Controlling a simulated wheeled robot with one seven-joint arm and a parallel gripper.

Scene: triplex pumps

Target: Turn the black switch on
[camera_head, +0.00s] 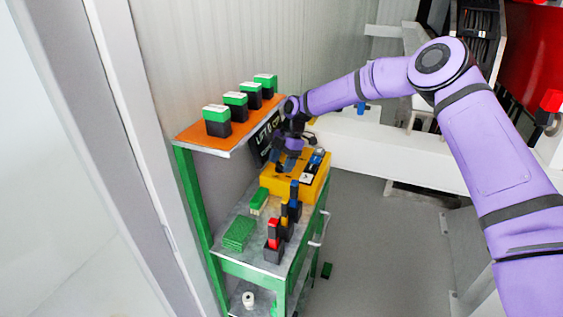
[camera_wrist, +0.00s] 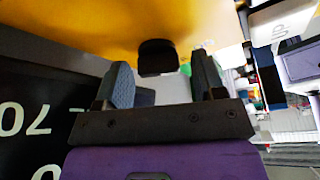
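A yellow box (camera_head: 311,187) sits on the green workbench, and its yellow face (camera_wrist: 90,22) fills the top of the wrist view. The black switch (camera_wrist: 156,57) stands out from that face in the wrist view, just ahead of the gap between my fingertips. My gripper (camera_wrist: 163,78) is open, with one finger on either side of the gap. I see no finger touching the switch, though the exact depth is hard to tell. In the head view my gripper (camera_head: 288,160) is over the yellow box and hides part of its top, so I cannot make out the switch there.
An orange shelf (camera_head: 190,134) above holds several green-and-black blocks (camera_head: 217,121). A dark sign (camera_head: 262,143) with white lettering stands close beside my gripper. Red, yellow and blue-topped items (camera_head: 273,243) and green pads (camera_head: 239,233) lie nearer on the bench. Floor (camera_head: 370,230) to the right is mostly clear.

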